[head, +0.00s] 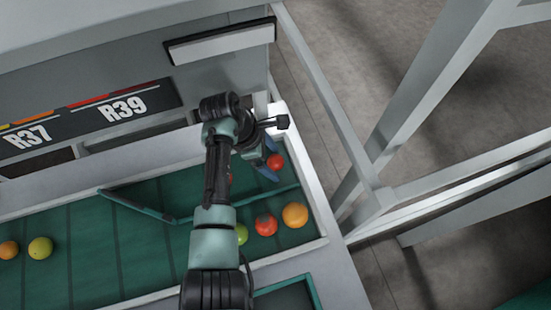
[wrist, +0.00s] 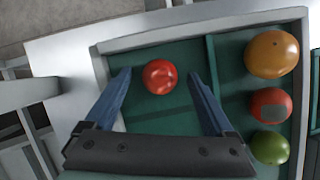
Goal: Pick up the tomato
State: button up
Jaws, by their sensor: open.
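A red tomato (wrist: 160,77) lies on the green tray floor near the tray's corner. In the head view the same red tomato (head: 275,162) sits at the end of the belt, right beside my gripper's blue finger. My gripper (wrist: 160,85) is open in the wrist view, with one blue finger on each side of the tomato and a gap to each. In the head view my gripper (head: 271,160) is partly hidden by my own wrist.
Beyond a green divider (wrist: 218,75) lie an orange tomato (wrist: 271,54), another red tomato (wrist: 270,108) with a grey patch, and a green tomato (wrist: 269,148). White walls (head: 303,170) edge the tray.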

jog(key=c, duration=1)
